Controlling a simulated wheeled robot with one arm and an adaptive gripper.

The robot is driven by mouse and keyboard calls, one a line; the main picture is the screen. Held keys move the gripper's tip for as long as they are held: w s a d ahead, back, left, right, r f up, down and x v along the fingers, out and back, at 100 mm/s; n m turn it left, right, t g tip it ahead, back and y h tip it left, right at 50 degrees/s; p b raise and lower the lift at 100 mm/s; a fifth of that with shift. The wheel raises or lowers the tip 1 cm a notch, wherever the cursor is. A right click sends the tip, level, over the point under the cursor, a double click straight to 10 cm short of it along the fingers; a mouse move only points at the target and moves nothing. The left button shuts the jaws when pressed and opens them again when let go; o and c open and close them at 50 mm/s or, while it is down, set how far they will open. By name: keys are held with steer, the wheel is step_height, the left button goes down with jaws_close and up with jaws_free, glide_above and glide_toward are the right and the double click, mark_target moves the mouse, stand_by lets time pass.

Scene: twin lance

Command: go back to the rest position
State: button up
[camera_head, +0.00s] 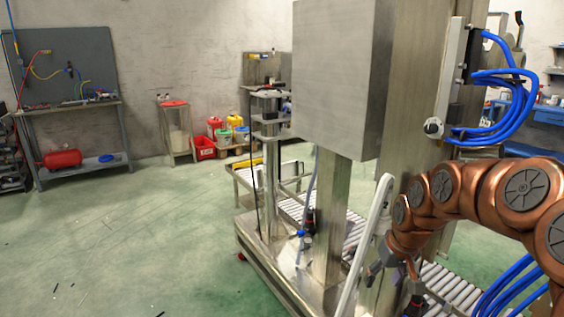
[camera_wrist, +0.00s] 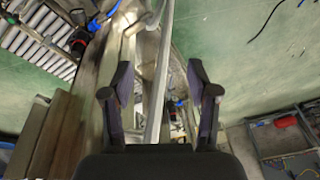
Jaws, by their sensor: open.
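My gripper (camera_head: 392,272) hangs at the end of my copper-coloured arm on the right of the head view, in front of a steel machine (camera_head: 335,80). In the wrist view my gripper (camera_wrist: 160,85) has its two dark fingers spread apart. A pale bar (camera_wrist: 165,60) of the machine shows in the gap between the fingers. I cannot tell how far it is from them. I see nothing held.
A roller conveyor (camera_head: 450,288) runs through the steel machine, near my arm. Blue hoses (camera_head: 500,90) loop at its upper right. The green floor (camera_head: 130,235) on the left is open. A grey workbench (camera_head: 75,106) stands at the back left.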

steer(key=s+a+f+g+h, duration=0.1)
steer(key=s+a+g, duration=0.25)
steer(key=s, duration=1.35)
steer(key=s+a+g, duration=0.2)
steer(key=s+a, duration=0.2)
steer(key=s, duration=1.3)
step_height(320, 180, up, 14)
steer(key=w+t+p, duration=0.1)
steer(key=p, duration=1.2)
steer(key=shift+w+d+f+m+p, duration=0.15)
steer(key=shift+d+f+m+p, duration=0.1)
steer(key=shift+m+p, duration=0.1)
